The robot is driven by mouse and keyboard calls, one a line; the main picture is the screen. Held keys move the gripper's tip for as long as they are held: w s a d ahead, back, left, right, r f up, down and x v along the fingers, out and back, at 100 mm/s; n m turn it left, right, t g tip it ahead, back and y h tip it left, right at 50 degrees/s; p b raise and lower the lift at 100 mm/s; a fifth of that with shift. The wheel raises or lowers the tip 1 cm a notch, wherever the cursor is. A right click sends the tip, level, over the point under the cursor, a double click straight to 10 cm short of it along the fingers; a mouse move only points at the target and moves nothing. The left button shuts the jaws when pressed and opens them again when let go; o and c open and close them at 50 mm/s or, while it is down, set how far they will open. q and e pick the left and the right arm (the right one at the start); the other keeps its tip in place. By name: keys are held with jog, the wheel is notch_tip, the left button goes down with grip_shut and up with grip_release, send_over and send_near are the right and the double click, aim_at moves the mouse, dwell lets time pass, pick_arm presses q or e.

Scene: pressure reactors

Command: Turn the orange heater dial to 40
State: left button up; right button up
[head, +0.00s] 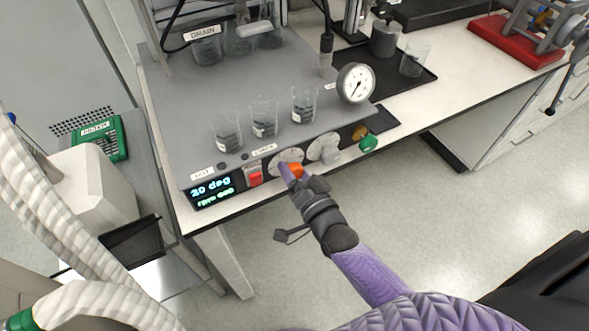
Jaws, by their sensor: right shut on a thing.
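The orange heater dial (297,171) is on the front panel of the grey reactor base (190,95), over a pale round scale plate (281,160). My right gripper (292,172) is shut on the dial, and its fingers hide part of it. The display (212,190) at the panel's left end reads 20 deg, with a green rpm line below that is hard to read. My left gripper is not in the head view.
A red switch (254,176) sits left of the dial. Several glass beakers (264,118) stand on the base above. A pressure gauge (356,83) rises at its right corner. The floor in front is clear.

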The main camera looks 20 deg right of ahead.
jog(key=shift+m, duration=0.9)
jog(key=o, duration=1.3)
jog(key=s, duration=0.3)
jog(key=s+p, duration=0.1)
jog(key=s, duration=0.6)
jog(key=shift+d+p, duration=0.4)
jog(key=shift+f, duration=0.1)
